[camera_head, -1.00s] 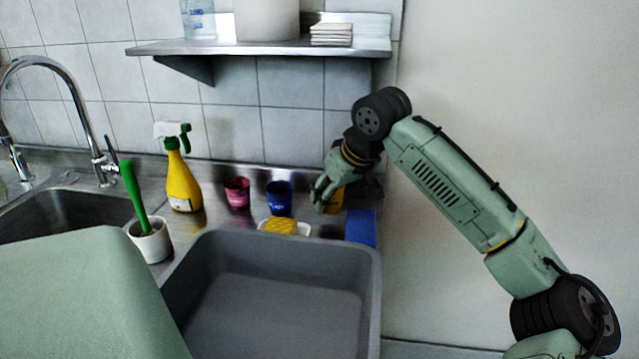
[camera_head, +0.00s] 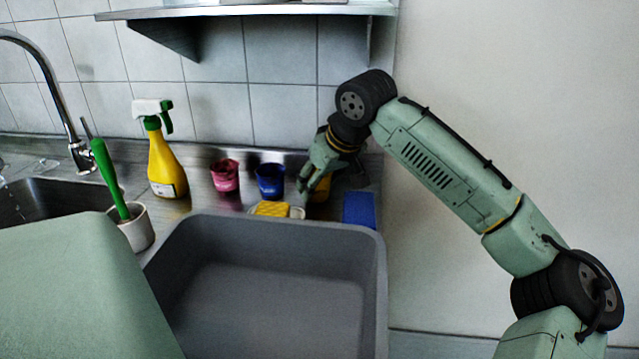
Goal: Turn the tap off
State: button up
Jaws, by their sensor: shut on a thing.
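The chrome tap (camera_head: 52,85) has a tall curved neck and stands behind the sink (camera_head: 40,203) at the left. Its small lever (camera_head: 86,128) points up beside the base. The spout end is at or beyond the left edge, where thin, bright, water-like streaks show. My gripper (camera_head: 308,190) is far to the right, low over the back right of the counter. It is shut on a yellow cup (camera_head: 322,188), which the fingers partly hide.
A yellow spray bottle (camera_head: 165,168), a white pot (camera_head: 139,232) with a green-handled brush, a red cup (camera_head: 225,176), a blue cup (camera_head: 270,182) and a yellow sponge (camera_head: 271,209) stand along the counter. A grey tub (camera_head: 376,290) fills the front; a blue block (camera_head: 359,209) lies right.

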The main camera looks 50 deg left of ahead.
jog(key=shift+f, duration=0.2)
jog(key=o, duration=0.8)
jog(key=shift+o, duration=0.2)
jog(key=shift+f+b, duration=0.2)
jog(key=shift+b, duration=0.55)
